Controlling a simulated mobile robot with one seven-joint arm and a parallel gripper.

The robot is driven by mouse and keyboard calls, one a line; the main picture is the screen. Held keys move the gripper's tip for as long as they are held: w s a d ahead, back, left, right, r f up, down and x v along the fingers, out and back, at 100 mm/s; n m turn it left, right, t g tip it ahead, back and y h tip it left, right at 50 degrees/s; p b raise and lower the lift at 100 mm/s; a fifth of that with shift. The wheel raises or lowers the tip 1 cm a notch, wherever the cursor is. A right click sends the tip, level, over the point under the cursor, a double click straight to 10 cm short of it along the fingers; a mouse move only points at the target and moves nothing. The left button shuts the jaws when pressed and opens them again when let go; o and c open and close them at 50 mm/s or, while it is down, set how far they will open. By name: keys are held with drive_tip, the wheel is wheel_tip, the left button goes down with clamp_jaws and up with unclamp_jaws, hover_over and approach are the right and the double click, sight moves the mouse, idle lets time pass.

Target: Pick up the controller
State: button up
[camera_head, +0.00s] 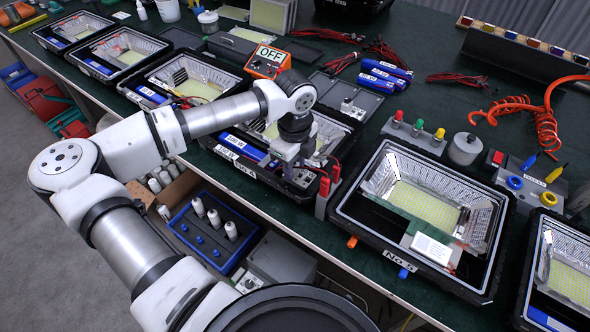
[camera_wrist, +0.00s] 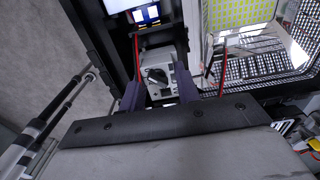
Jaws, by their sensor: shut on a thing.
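My gripper (camera_wrist: 160,90) is shut on a small light-grey box, which looks like the controller (camera_wrist: 164,66), with one dark finger on each side of it. The box has a dark recess in its face, and its lower part is hidden by my wrist. In the head view my gripper (camera_head: 303,172) is over the front right part of an open black floodlight housing (camera_head: 240,171). My arm and gripper hide most of the box there. I cannot tell whether the box still touches the housing.
Another open housing (camera_head: 478,283) with a white-labelled box (camera_head: 432,247) inside stands to the right. Red clips and leads (camera_head: 330,180) are close to my gripper. Blue cylinders (camera_head: 386,75) and red cables lie further back.

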wheel_tip(320, 180, up, 19)
drive_tip(key=b, duration=0.3)
drive_tip(key=shift+f, duration=0.2)
drive_tip(key=shift+r, duration=0.5)
wheel_tip(320, 180, up, 7)
drive_tip(key=p, duration=0.4)
hover_over(295, 166)
drive_tip(key=shift+f, duration=0.1)
idle(0.5)
idle(0.5)
